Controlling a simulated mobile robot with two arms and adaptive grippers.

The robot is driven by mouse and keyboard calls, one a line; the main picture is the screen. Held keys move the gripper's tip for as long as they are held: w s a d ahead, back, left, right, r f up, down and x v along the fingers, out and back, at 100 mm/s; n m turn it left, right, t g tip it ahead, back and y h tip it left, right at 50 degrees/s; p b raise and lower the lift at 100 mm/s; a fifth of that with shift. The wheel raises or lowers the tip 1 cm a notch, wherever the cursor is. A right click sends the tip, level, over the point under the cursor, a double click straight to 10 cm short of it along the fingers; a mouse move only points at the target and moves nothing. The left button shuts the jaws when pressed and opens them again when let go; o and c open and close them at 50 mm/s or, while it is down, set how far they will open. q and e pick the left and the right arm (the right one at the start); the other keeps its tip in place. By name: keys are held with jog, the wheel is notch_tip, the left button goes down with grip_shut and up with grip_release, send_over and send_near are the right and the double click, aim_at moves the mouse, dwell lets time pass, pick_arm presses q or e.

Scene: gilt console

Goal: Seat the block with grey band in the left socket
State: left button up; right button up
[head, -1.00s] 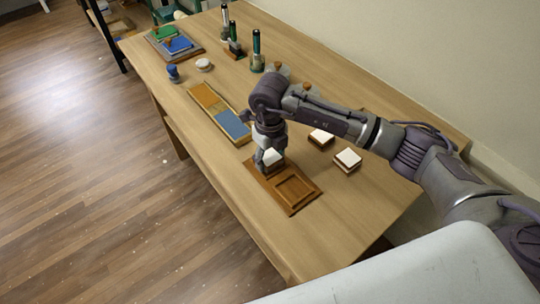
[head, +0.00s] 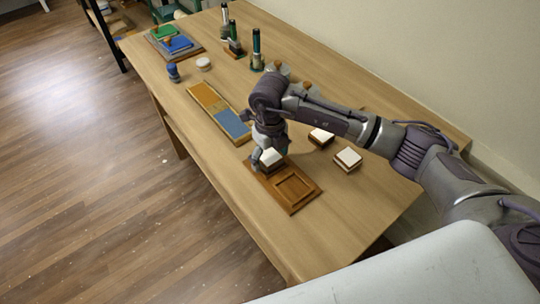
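The wooden board with sockets (head: 308,203) lies near the front edge of the table. Its right socket (head: 293,188) is in plain view and empty. A white-topped block (head: 271,157) is at the board's left end, over or in the left socket, which is hidden. The colour of this block's band cannot be made out. My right gripper (head: 264,158) points down at this block, with its fingers close around or beside it. Whether they press on the block is too small to tell. My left gripper is not in view.
Two more white-topped blocks (head: 321,137) (head: 347,158) stand right of my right gripper. An orange and blue tray (head: 238,142) lies left of the board. Dark bottles (head: 257,50), a blue figure (head: 173,72) and a white round piece (head: 204,64) stand farther back. The table's near right is clear.

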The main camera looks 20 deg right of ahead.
notch_tip(320, 180, up, 12)
dwell(0.7)
dwell(0.4)
